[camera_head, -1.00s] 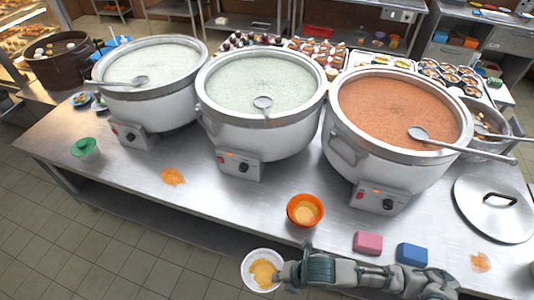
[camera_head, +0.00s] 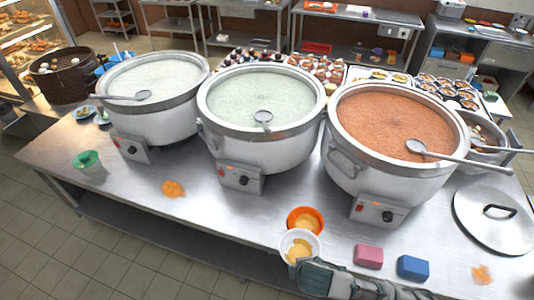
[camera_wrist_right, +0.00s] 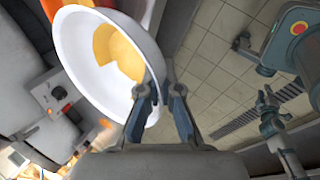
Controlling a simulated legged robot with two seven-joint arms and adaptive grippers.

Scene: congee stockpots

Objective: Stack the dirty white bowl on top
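The dirty white bowl (camera_head: 291,238) has yellowish residue inside. In the head view it is just in front of the orange bowl (camera_head: 306,211), its far rim overlapping that bowl's near side. I cannot tell whether they touch. My right gripper (camera_head: 303,262) is at the white bowl's near edge. In the right wrist view the white bowl (camera_wrist_right: 85,75) is tilted in the picture, and the fingers of my right gripper (camera_wrist_right: 163,88) straddle its rim. The orange bowl, with similar residue, sits on the steel table. My left gripper does not show in the head view.
Three large stockpots (camera_head: 264,110) stand behind the bowls on the steel table (camera_head: 235,215). A pink sponge (camera_head: 368,256) and a blue sponge (camera_head: 413,267) lie to the right. A pot lid (camera_head: 490,230) lies farther right. An orange spill (camera_head: 173,188) is to the left.

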